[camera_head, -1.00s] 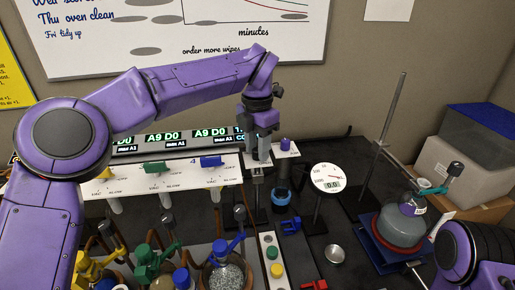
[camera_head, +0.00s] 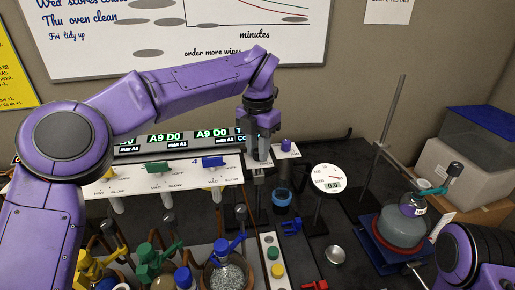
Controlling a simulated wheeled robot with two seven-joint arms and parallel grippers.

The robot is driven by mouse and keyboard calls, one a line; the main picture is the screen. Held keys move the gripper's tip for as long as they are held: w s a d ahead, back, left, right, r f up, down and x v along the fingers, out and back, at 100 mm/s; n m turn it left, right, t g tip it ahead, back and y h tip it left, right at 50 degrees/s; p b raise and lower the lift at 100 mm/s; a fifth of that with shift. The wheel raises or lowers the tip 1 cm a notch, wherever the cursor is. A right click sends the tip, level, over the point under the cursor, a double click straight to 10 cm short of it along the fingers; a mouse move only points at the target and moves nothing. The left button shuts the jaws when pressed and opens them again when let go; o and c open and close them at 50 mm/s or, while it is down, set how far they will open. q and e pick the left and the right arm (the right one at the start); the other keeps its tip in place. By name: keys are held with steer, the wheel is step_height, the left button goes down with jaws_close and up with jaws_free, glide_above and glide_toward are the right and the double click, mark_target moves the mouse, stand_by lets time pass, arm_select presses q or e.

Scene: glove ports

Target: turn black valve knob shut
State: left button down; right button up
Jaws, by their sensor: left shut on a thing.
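My left gripper (camera_head: 258,154) reaches down from above at the right part of the white valve panel (camera_head: 135,186). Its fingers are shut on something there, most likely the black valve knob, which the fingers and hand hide. No other black knob shows on the panel. To its left on the panel are a blue knob (camera_head: 213,161), a green knob (camera_head: 156,168) and a yellow knob. A purple knob (camera_head: 286,145) stands just right of the gripper. My right gripper is out of view; only part of my right arm shows at the lower right.
A round dial gauge (camera_head: 327,178) on a stand reads 0.0. Several flasks with coloured clamps crowd the front left. A round flask (camera_head: 402,226) sits on a blue stand at right, near a metal rod (camera_head: 390,125).

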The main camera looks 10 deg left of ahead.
arm_select(q)
steer(key=n+b, duration=0.1)
steer(key=n, duration=0.3)
steer(key=shift+f, duration=0.2)
steer(key=n+b, duration=0.1)
steer(key=n, duration=0.3)
steer(key=shift+b, duration=0.35)
steer(key=n+b, duration=0.2)
steer(key=n, duration=0.2)
steer(key=shift+n+b, duration=0.75)
steer(key=shift+n, duration=1.05)
steer(key=c, duration=1.2)
jaws_free()
steer(key=shift+w, duration=0.1)
